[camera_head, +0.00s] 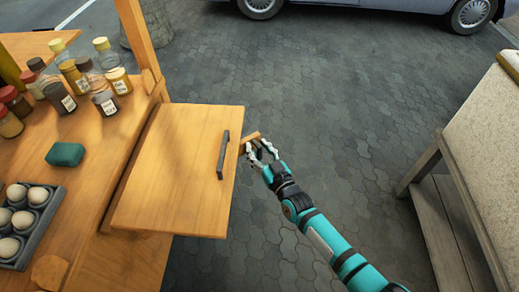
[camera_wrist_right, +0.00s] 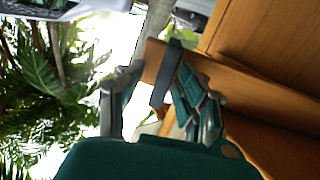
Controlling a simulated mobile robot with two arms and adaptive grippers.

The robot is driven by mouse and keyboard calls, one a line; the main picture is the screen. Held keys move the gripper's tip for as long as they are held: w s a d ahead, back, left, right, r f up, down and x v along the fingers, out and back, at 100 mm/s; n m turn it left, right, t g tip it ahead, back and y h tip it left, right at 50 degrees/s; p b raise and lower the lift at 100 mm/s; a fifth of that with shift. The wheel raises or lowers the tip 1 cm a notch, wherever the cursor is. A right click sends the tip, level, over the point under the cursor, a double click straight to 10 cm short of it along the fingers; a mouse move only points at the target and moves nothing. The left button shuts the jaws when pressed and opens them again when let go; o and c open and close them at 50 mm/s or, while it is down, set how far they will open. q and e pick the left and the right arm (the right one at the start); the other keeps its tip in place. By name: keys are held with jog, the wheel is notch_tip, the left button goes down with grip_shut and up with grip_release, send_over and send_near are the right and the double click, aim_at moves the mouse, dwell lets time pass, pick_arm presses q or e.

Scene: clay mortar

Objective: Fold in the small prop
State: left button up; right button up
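The small prop (camera_head: 251,137) is a short wooden piece at the right edge of the hinged wooden flap (camera_head: 175,185) in the head view. The flap carries a dark handle (camera_head: 223,155). My right gripper (camera_head: 262,148) is at the prop's outer end, its fingers spread. In the right wrist view the fingers (camera_wrist_right: 158,75) stand apart, with the wooden end of the prop (camera_wrist_right: 154,58) near their tips and a dark bar (camera_wrist_right: 166,74) between them. I cannot tell whether either finger touches the prop. My left gripper is out of view.
The wooden counter at left holds bottles and jars (camera_head: 75,75), a green sponge (camera_head: 65,154) and an egg tray (camera_head: 42,222). A wooden post (camera_head: 137,40) rises behind the flap. A pale-topped table (camera_head: 490,130) stands at right. Paving between is clear; a car is parked behind.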

jog(key=shift+s+d+f, duration=0.1)
jog(key=shift+s+d, duration=0.1)
jog(key=shift+s, duration=0.3)
jog(key=v, duration=1.1)
